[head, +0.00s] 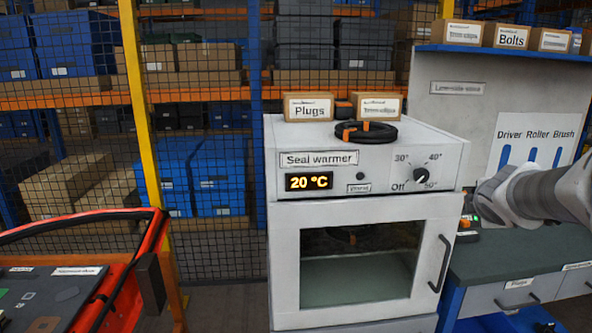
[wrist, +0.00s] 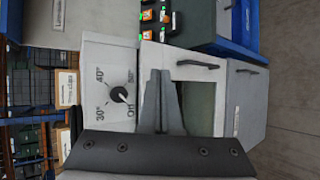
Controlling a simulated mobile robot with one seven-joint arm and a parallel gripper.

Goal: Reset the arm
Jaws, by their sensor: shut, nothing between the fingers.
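My gripper (wrist: 160,74) shows in the wrist view as two grey fingers held together, with nothing between them. Behind the fingers in that view is the front of the seal warmer (wrist: 98,58), turned sideways. I cannot tell how far the fingers are from it. In the head view my arm (head: 545,192) reaches in from the right edge, in front of the workbench; I cannot make out the fingers there. The seal warmer (head: 375,207) has its door closed and its display (head: 309,182) reads 20 °C. Its dial (head: 420,174) also shows in the wrist view (wrist: 118,94), apparently turned to Off.
A Plugs box (head: 308,106), another small box (head: 379,105) and a black coil (head: 366,132) lie on the warmer. A green-topped workbench (head: 520,252) stands at right. A red-framed cart (head: 150,235) is at left. Mesh and shelving stand behind.

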